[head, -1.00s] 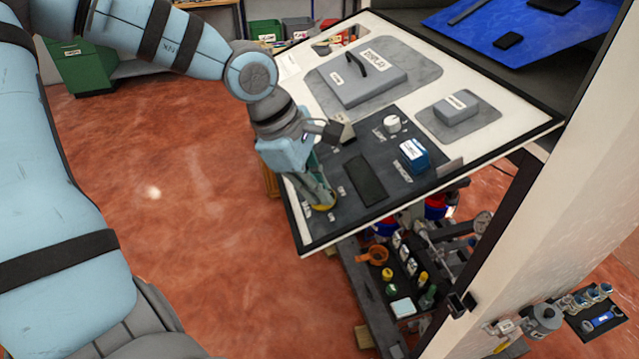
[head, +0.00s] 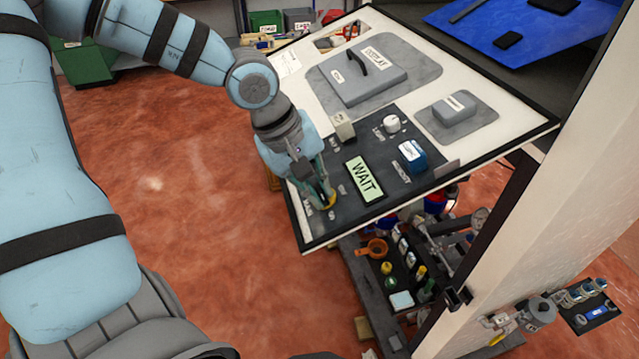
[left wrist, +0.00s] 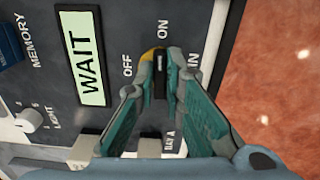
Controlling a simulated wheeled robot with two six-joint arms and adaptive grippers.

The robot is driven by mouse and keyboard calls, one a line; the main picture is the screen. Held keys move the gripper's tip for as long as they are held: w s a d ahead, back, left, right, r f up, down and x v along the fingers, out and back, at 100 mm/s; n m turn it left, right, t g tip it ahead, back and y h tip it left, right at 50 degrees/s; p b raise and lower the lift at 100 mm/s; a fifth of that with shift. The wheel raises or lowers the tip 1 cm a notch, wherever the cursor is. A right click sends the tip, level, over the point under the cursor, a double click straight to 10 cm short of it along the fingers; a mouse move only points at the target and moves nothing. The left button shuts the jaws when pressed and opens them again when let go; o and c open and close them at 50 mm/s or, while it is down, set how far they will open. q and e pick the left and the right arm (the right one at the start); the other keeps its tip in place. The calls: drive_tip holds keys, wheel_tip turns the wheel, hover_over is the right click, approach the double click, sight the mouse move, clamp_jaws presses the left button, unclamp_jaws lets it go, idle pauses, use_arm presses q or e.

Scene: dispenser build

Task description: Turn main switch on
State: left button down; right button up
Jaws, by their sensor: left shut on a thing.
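The main switch (left wrist: 148,54) is a yellow knob with a dark handle, on the dark control panel (head: 392,186) near its front corner. OFF and ON labels stand on either side of it in the left wrist view, with MAIN beside ON. My left gripper (head: 326,196) is down at the panel and shut on the switch; its teal fingers (left wrist: 160,82) flank the dark handle. The fingers partly hide the knob, so its exact pointing is hard to tell. The display (head: 363,176) is lit pale green and reads WAIT. My right gripper is not in view.
A blue memory block (head: 412,156), a white light knob (head: 391,123) and a grey block (head: 343,126) stand on the panel near my left gripper. A grey display cover (head: 362,77) lies behind. A white post (head: 540,190) rises at right. Open red floor lies left.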

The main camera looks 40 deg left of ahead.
use_arm(q)
drive_tip(key=shift+s+f+m, duration=0.1)
drive_tip(key=shift+s+m, duration=0.05)
drive_tip(key=shift+m, duration=0.45)
drive_tip(key=c, duration=1.7)
unclamp_jaws()
drive_tip(key=v, duration=1.2)
